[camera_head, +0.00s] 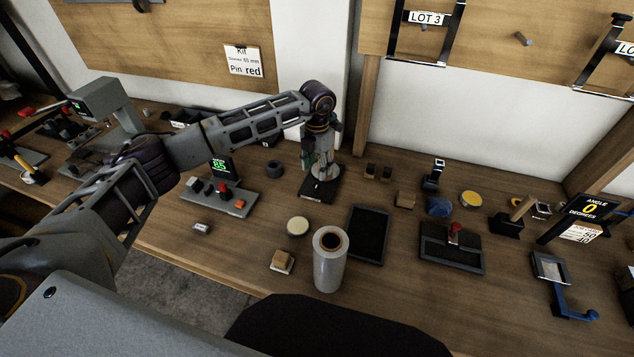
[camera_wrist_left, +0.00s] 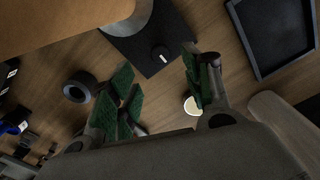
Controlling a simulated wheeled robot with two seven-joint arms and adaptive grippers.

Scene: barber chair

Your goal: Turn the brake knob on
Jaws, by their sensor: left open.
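A dark base plate (camera_head: 318,190) stands near the back of the bench, below my left gripper (camera_head: 316,160), with a grey metal round part (camera_head: 328,172) on it. In the left wrist view the plate (camera_wrist_left: 185,45) carries a small round black knob (camera_wrist_left: 160,54), which looks like the brake knob. My left gripper (camera_wrist_left: 160,92) is open, its green-padded fingers spread apart with nothing between them. The knob lies beyond the fingertips in that view; I see no contact. In the head view the knob is hard to make out. My right gripper is out of view.
A dark ring (camera_head: 275,168) lies left of the plate, and a button box (camera_head: 222,198) further left. A grey cylinder (camera_head: 330,262), a cream disc (camera_head: 298,226) and a black tray (camera_head: 368,236) stand nearer. A wooden post (camera_head: 366,105) rises behind on the right.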

